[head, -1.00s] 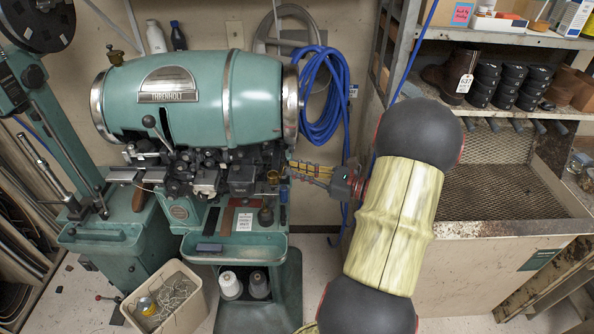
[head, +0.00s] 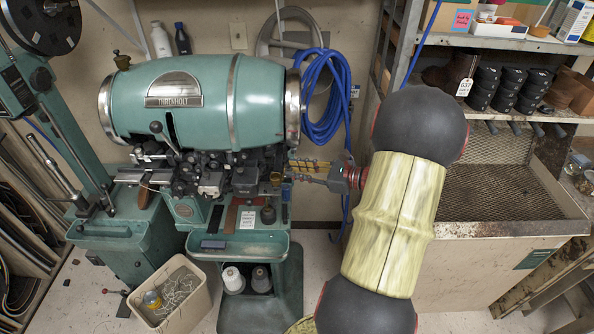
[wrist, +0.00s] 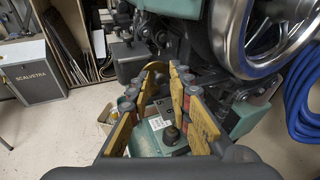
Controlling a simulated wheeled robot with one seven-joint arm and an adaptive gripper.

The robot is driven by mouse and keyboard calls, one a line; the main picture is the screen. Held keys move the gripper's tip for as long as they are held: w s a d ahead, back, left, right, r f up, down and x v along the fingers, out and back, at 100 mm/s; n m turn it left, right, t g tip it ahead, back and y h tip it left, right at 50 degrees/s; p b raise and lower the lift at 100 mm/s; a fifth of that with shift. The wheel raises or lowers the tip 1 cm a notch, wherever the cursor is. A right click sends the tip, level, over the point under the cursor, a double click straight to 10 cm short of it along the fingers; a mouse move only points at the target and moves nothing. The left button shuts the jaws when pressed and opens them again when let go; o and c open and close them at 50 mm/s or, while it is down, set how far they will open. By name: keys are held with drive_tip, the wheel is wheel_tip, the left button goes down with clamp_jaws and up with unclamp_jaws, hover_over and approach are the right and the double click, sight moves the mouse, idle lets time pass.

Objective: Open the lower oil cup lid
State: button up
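The green stitcher (head: 200,105) stands at centre left in the head view. A small brass oil cup (head: 276,178) sits low on its right side, below the barrel. Whether its lid is up or down is too small to tell. My gripper (head: 291,167) reaches in from the right, its yellow fingers just right of and slightly above this cup. In the wrist view my gripper (wrist: 163,68) has its fingers spread apart with a gap between them. Contact with the cup cannot be made out. Another brass cup (head: 122,61) sits high at the barrel's upper left.
Blue hose (head: 327,95) hangs on the wall behind my arm. The machine's dark stitching parts (head: 210,170) crowd the area left of the fingers. A green tray (head: 245,240) lies below. A shelf unit with a mesh bin (head: 495,180) stands at right.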

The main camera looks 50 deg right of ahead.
drive_tip(key=shift+o, duration=1.1)
drive_tip(key=v, duration=1.2)
drive_tip(key=shift+f, duration=0.15)
drive_tip(key=s+a+f+n+g+b, duration=0.1)
drive_tip(key=s+a+f+n+g, duration=0.2)
drive_tip(key=a+f+n+g, duration=0.3)
drive_tip(key=s+a+f+n+g+b, duration=0.1)
drive_tip(key=s+a+f+n+g, duration=0.15)
drive_tip(key=a+n+g, duration=0.4)
drive_tip(key=w+a+r+n+t+h+b, duration=0.1)
drive_tip(key=w+a+r+n+h+b, duration=0.1)
drive_tip(key=a+n, duration=0.7)
drive_tip(key=w+a+r+n+t+h+b, duration=0.2)
drive_tip(key=a+r+n+b, duration=0.3)
drive_tip(key=a+n, duration=0.5)
drive_tip(key=w+a+b, duration=0.1)
drive_tip(key=a, duration=0.5)
drive_tip(key=shift+w, duration=0.15)
